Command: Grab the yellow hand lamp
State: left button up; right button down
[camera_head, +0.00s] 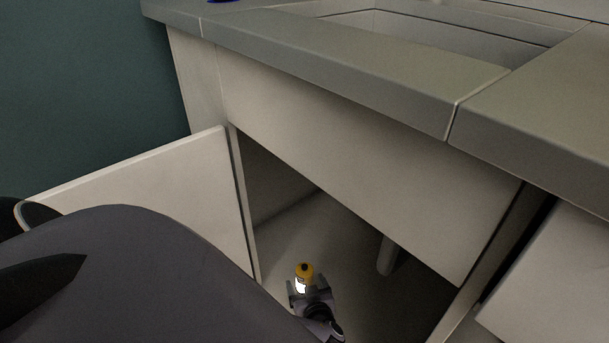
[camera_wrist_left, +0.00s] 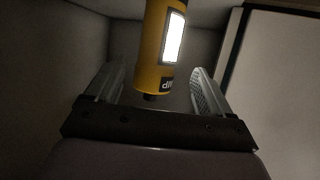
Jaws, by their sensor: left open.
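The yellow hand lamp (camera_head: 304,271) stands inside the open cabinet under the counter, with a lit white panel on its side. In the left wrist view the lamp (camera_wrist_left: 154,60) reaches in from the top, and its lower end lies between the two fingers. My left gripper (camera_head: 308,290) is low in the cabinet at the lamp. Its fingers show on both sides of the lamp in the left wrist view (camera_wrist_left: 158,88), open, with a gap on each side. My right gripper is not in view.
An open cabinet door (camera_head: 150,195) stands at the left, beside my left arm. A grey countertop (camera_head: 340,62) with a sink runs above the opening. A pale pipe (camera_head: 387,256) hangs inside the cabinet, right of the lamp. Another white panel (camera_head: 550,280) is at the right.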

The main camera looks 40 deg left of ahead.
pick_arm(q)
jog(key=b+x, duration=0.2)
jog(key=x, duration=0.2)
jog(key=shift+w+f+b, duration=0.25)
jog(key=shift+w+b, duration=0.05)
jog(key=shift+w, duration=0.05)
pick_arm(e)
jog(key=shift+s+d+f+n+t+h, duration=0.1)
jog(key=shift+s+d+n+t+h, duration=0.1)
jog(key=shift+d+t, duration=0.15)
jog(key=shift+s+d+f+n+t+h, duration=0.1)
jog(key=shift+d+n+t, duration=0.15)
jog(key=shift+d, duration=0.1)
pick_arm(q)
jog(key=shift+w+a+f, duration=0.1)
jog(key=shift+w+a, duration=0.25)
jog(key=shift+a, duration=0.25)
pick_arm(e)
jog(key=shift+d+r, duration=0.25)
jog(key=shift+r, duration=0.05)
pick_arm(q)
jog(key=shift+c, duration=0.3)
jog(key=c, duration=1.1)
jog(key=shift+o, duration=0.2)
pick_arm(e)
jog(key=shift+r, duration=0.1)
